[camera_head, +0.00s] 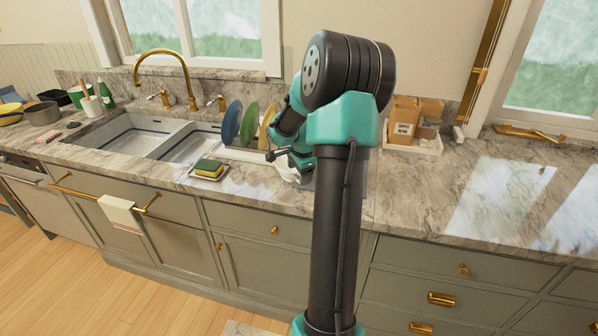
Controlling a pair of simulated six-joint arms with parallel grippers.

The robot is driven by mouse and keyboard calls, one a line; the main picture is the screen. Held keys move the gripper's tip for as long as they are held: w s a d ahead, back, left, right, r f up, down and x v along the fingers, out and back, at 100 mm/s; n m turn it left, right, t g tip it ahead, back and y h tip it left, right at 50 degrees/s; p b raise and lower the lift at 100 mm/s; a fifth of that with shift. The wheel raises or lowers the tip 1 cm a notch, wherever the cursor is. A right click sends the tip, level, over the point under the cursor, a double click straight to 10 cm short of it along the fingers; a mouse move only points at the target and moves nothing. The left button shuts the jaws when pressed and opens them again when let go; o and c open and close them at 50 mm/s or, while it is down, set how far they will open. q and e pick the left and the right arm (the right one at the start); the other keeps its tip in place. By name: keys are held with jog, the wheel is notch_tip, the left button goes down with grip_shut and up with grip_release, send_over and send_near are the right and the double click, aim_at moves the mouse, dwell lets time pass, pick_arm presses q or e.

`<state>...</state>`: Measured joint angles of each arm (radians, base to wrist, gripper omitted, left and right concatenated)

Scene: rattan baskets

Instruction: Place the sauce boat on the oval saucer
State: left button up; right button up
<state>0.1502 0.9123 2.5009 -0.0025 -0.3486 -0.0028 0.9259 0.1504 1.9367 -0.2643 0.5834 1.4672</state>
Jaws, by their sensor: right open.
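My right arm rises through the middle of the camera_head view, and my right gripper (275,156) is at the counter beside the dish rack, with its jaws open. Just below it is a white glossy shape (286,172), which looks like the sauce boat but is partly hidden by the gripper and arm. I cannot tell whether the fingers touch it. I cannot make out the oval saucer as a separate thing; the arm covers part of the counter there. My left gripper is not in view.
Upright plates (231,123) stand in a rack behind the gripper. A sponge (208,167) on a small dish lies to its left, near the sink (126,136). A white tray (424,147) with brown packets stands to the right. The right counter (480,195) is clear.

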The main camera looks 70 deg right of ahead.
notch_tip(320, 180, up, 12)
jog(key=s+a, duration=0.1)
jog(key=s, duration=0.1)
jog(key=shift+a, duration=0.25)
dwell(0.6)
jog(key=c, duration=0.8)
jog(key=d+n+y, duration=0.1)
jog(key=d+n, duration=0.3)
jog(key=n, duration=0.1)
jog(key=d+n+y, duration=0.1)
jog(key=d+n, duration=0.3)
jog(key=n, duration=0.1)
jog(key=w+d+r+n+t+y, duration=0.1)
jog(key=d+n+y, duration=0.1)
jog(key=n, duration=0.3)
jog(key=shift+d+n, duration=0.3)
jog(key=shift+d, duration=0.6)
jog(key=shift+f, duration=0.1)
